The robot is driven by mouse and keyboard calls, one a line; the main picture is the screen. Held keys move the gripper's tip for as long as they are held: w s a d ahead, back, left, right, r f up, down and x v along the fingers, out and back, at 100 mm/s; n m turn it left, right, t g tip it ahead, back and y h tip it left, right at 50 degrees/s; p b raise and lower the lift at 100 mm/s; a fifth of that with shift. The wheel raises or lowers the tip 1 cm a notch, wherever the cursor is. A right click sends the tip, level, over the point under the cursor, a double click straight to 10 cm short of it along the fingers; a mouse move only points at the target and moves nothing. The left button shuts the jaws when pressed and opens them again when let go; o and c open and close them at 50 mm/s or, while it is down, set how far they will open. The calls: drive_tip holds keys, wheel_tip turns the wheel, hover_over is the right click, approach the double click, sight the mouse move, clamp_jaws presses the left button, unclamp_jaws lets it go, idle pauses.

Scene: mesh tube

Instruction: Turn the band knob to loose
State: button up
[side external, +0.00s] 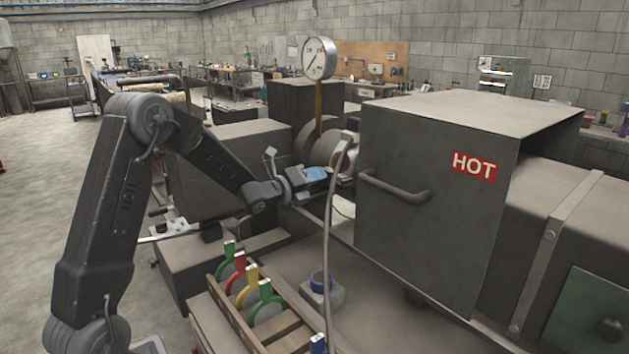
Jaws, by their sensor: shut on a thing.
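My gripper (322,176) is in the middle of the side external view, reaching right to the pale ringed end (346,145) of a dark round drum (309,143). A light blue part shows at the gripper's end. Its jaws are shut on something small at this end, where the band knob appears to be. The knob itself is hidden by the jaws and the blue part, so its setting cannot be read. A grey upright hose or rod (328,240) passes just right of the fingertips.
A large dark box marked HOT (430,205), with a bar handle, stands close right of my gripper. A round dial gauge (318,58) rises above the drum. A wooden rack (236,312) of coloured tools and a blue ring on a block (322,296) sit in front.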

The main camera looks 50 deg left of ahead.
drive_tip(key=m, duration=1.8)
drive_tip(key=shift+d, duration=0.3)
idle(3.1)
idle(0.4)
drive_tip(key=o, duration=0.9)
